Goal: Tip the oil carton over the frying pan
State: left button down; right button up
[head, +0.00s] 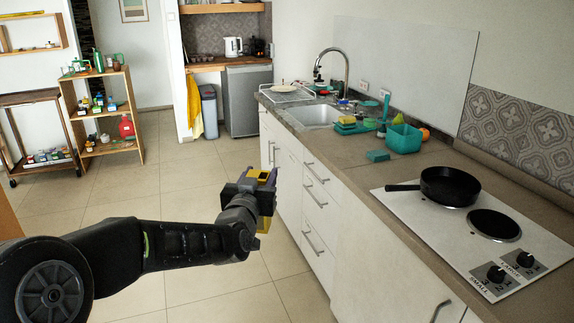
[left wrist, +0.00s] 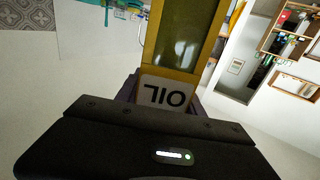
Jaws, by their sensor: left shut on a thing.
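The yellow oil carton (head: 264,226) is in my left gripper (head: 264,186), held in the air in front of the counter drawers. It looks about upright, with yellow showing above and below the fingers. In the left wrist view the carton (left wrist: 187,45) has a dark greenish panel and a white label reading OIL, upside down in that picture. The black frying pan (head: 450,187) sits on the rear burner of the white hob, well to the right of the carton and apart from it. My right gripper is not in view.
The hob (head: 405,206) has a bare front burner (head: 494,225) and two knobs. The counter (head: 335,158) is clear between the hob and a teal block (head: 377,156). A teal bin (head: 404,138) and sink (head: 318,116) lie farther back. A wooden shelf (head: 108,146) stands at left.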

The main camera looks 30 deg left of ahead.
pick_arm(q)
jog(key=d+f+m+t+h, duration=0.1)
jog(key=d+f+m+h, duration=0.2)
jog(key=d+f, duration=1.8)
jog(key=h, duration=0.2)
jog(key=shift+w+m+h, duration=0.3)
jog(key=shift+m+h, duration=0.1)
